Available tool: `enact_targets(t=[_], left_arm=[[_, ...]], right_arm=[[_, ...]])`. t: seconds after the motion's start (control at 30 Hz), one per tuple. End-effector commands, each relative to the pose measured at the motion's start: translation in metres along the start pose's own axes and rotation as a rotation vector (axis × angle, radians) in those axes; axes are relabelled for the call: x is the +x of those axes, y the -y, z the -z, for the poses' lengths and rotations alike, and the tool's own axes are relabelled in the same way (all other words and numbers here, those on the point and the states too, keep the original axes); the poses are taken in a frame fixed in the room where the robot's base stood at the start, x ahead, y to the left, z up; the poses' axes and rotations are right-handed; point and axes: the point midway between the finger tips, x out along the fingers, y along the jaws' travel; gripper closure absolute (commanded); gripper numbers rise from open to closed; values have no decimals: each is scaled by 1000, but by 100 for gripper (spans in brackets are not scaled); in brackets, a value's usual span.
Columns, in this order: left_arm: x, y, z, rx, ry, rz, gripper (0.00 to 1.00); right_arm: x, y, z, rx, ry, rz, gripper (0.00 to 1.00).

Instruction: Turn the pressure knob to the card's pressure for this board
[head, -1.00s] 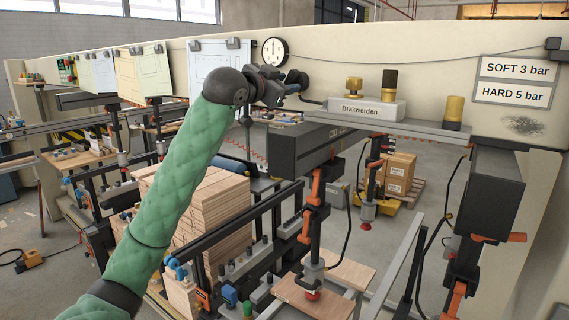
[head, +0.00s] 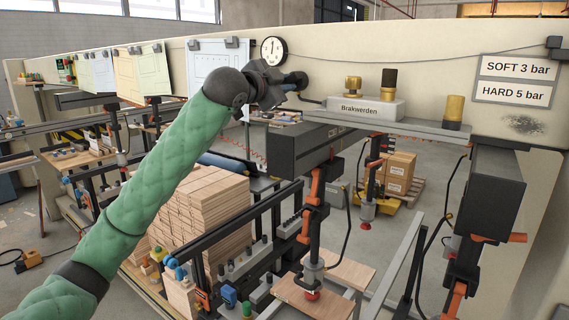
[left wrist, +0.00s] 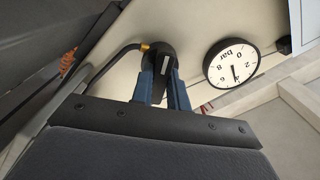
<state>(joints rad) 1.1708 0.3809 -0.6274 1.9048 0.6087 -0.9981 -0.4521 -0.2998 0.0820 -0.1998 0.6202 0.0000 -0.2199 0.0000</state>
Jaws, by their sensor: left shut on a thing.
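My left gripper (head: 293,83) reaches the wall to the right of the round pressure gauge (head: 273,50). In the left wrist view, its blue fingers (left wrist: 161,76) are shut on the black pressure knob (left wrist: 163,58), one on each side. The knob shows a pale mark, and a hose with a brass fitting is beside it. The gauge (left wrist: 231,64) appears upside down there, with a dark needle; its exact reading is hard to tell. The card (head: 517,80) at the right reads SOFT 3 bar and HARD 5 bar. A light wood board (head: 342,272) lies on the machine. My right gripper is out of view.
A shelf (head: 420,129) below the card carries a block marked Brakwerden (head: 362,109) and brass-coloured parts. Stacked wood (head: 208,208) stands behind the machine rails. Paper sheets (head: 215,63) hang left of the gauge.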

Motion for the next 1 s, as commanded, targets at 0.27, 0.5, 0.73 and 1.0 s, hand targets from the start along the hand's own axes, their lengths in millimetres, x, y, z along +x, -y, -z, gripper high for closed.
enact_targets(t=[0.27, 0.5, 0.73, 1.0], left_arm=[[0, -1, 0, 49, -1, -1, 64], [-6, -1, 0, 49, -1, 0, 64], [-34, 0, 0, 48, 0, 1, 64], [-64, -1, 0, 48, 0, 0, 64]], right_arm=[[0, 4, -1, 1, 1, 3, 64], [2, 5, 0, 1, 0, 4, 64], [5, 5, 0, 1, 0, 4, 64], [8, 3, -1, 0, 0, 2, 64]])
